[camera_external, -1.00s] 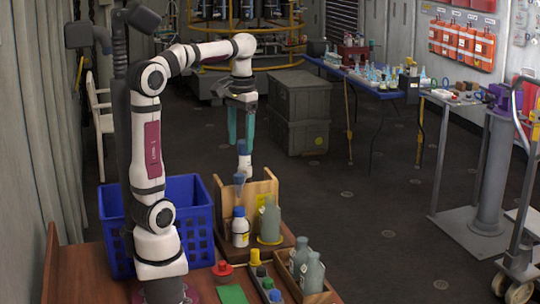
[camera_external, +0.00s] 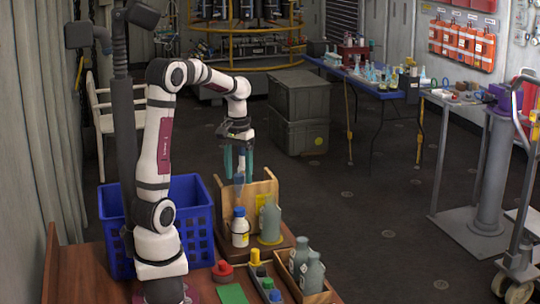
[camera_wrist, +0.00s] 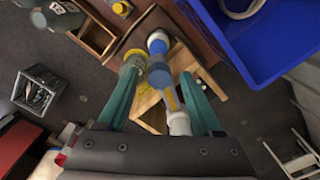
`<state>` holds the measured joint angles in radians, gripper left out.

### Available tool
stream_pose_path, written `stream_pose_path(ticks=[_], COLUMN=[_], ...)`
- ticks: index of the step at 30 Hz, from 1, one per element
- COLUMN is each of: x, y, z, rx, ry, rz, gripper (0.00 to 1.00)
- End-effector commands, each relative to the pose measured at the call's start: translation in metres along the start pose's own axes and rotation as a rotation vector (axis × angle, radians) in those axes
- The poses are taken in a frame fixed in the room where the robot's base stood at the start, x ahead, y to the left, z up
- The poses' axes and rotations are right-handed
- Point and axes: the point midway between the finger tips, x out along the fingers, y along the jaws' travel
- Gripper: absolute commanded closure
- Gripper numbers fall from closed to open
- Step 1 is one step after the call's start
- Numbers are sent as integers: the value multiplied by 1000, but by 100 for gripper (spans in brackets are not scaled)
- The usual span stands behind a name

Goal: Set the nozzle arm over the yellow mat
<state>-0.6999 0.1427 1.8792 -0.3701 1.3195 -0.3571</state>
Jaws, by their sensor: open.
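The nozzle arm appears to be the blue and white part (camera_wrist: 159,76) at the wooden stand, seen between my fingers in the wrist view. The fingers also show in the wrist view (camera_wrist: 160,82). The yellow mat (camera_external: 262,241) lies on the stand's base under a grey bottle (camera_external: 270,221), which hides most of it.
A white bottle with a blue cap (camera_external: 240,230) stands left of the grey bottle. A blue crate (camera_external: 190,205) is left of the wooden stand (camera_external: 268,187). In front are a red knob (camera_external: 222,268), a green pad (camera_external: 232,294) and a wooden box (camera_external: 316,298) with grey bottles.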

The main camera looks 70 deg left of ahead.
Motion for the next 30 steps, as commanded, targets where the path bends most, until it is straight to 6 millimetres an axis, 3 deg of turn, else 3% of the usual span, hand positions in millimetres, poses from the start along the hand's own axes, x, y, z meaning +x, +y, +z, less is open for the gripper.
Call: stream_pose_path(ticks=[7, 18, 30], x=[1, 1, 0], y=[0, 0, 0], z=[0, 0, 0], rx=[0, 1, 1], ry=[0, 0, 1], rz=[0, 0, -1], gripper=[33, 100, 100])
